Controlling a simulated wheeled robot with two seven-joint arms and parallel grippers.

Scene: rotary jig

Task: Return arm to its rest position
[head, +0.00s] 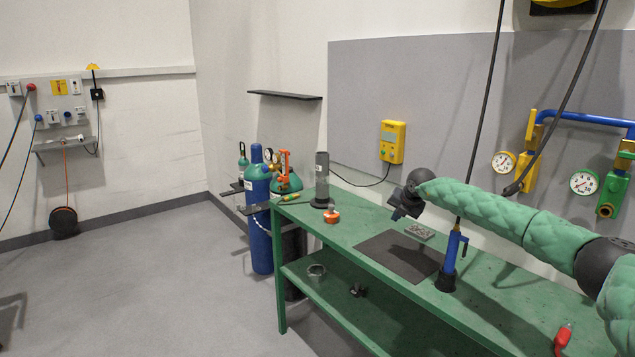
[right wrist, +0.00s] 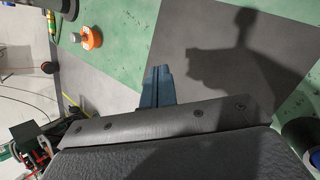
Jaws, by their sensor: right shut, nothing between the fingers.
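My right arm, in a green padded sleeve, reaches in from the right of the head view over the green workbench (head: 345,225). My right gripper (head: 398,214) is at its end, above the bench and the dark mat (head: 385,252). In the right wrist view the gripper (right wrist: 157,86) has its fingers together with nothing between them, and the mat (right wrist: 185,45) lies below. A small grey metal piece (head: 419,232) lies by the mat's far edge. My left gripper is not in view.
A blue-handled tool (head: 451,255) stands upright by the mat, close to my arm. An orange-topped item (head: 331,215) and a dark cylinder (head: 322,178) stand at the bench's far end. Gas bottles (head: 260,215) stand beyond it. Cables hang near my arm. The floor at left is clear.

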